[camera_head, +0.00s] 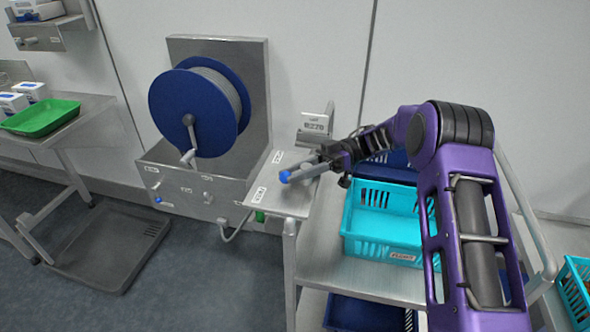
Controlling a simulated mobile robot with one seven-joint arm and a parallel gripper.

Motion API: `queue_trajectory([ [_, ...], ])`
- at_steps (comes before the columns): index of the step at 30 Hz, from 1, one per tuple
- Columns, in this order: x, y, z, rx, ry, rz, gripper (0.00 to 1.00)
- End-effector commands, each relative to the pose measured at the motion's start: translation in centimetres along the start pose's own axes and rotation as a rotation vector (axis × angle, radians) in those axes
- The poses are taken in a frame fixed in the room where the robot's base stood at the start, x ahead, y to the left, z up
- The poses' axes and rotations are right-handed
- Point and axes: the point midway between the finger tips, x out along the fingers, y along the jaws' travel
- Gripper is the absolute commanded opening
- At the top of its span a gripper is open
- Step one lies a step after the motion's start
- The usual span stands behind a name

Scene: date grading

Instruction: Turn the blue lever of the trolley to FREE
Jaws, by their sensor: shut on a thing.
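The trolley (320,262) stands in the middle with a pale plate (292,199) at its upper left corner. The lever on it is a grey bar with a blue tip (284,176) that points left. Two small labels (258,194) sit on the plate, one on each side of the blue tip; their words are too small to read surely. My gripper (322,163) is shut on the blue lever, behind its tip. The jaws and wrist hide the lever's pivot end. My purple arm reaches in from the right.
A turquoise crate (381,243) stands on the trolley beside the lever, with a dark blue crate (397,158) behind. Left are a blue hose reel (168,108) and a steel panel (180,181). Floor (220,285) is clear left of the trolley.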

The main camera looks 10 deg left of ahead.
Motion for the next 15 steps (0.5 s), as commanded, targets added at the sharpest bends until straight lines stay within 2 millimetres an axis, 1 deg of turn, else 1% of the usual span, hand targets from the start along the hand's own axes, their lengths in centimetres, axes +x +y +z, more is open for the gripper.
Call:
queue_trajectory([
  [6,0.0,-0.15,-0.03,-0.003,-0.018,-0.063,0.0],
  [15,-0.03,-0.23,-0.07,-0.003,-0.024,-0.083,0.0],
])
